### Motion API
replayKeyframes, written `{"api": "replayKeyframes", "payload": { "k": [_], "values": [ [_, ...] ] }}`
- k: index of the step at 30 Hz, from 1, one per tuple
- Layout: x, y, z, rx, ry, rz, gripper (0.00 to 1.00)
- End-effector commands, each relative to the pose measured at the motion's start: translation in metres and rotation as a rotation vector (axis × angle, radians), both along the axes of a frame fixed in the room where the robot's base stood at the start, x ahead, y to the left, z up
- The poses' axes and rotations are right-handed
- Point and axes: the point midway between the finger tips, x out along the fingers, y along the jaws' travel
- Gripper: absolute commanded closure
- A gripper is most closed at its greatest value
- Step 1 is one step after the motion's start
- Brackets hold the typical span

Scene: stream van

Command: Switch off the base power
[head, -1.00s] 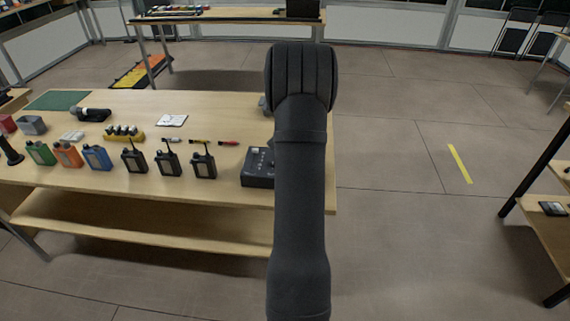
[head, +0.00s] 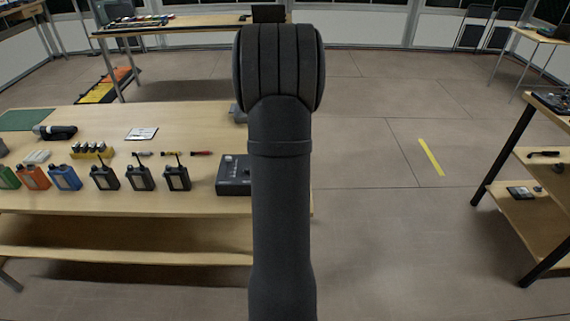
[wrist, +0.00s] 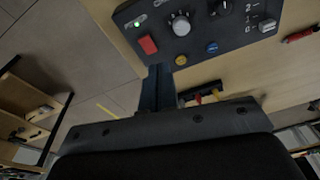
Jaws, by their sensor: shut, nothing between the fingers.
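A black control box (head: 233,175) sits near the right end of the wooden table, partly hidden behind my arm in the head view. In the wrist view the box panel (wrist: 198,32) carries a red switch (wrist: 148,44), a lit green light (wrist: 134,24), a silver knob (wrist: 181,26), a black knob (wrist: 222,8), yellow (wrist: 181,60) and blue (wrist: 211,47) buttons, and a pale switch (wrist: 268,26) beside numbers. My gripper (wrist: 157,75) is shut and empty, its tips just below the red switch in the picture. I cannot tell whether they touch the box.
The table (head: 200,135) also holds several dark radios (head: 140,178), coloured containers (head: 64,177), small screwdrivers (head: 201,153) and a white card (head: 142,134). A shelf (head: 545,195) stands at right. The floor between table and shelf is open, with a yellow strip (head: 431,157).

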Motion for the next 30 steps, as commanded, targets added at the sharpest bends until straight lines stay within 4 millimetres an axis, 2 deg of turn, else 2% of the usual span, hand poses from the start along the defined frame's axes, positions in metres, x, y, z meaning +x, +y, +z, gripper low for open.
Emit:
{"api": "replayKeyframes", "payload": {
  "k": [1, 6, 12, 23, 26, 30],
  "values": [
    [-0.003, -0.006, 0.014, -0.005, -0.023, 0.03, 1.0],
    [-0.012, -0.019, 0.044, -0.026, -0.072, 0.127, 1.0],
    [-0.016, -0.024, 0.056, -0.038, -0.092, 0.171, 1.0],
    [-0.016, -0.024, 0.054, -0.038, -0.092, 0.172, 1.0],
    [-0.014, -0.024, 0.045, -0.038, -0.09, 0.172, 1.0],
    [-0.009, -0.024, 0.023, -0.038, -0.088, 0.172, 1.0]
  ]
}}
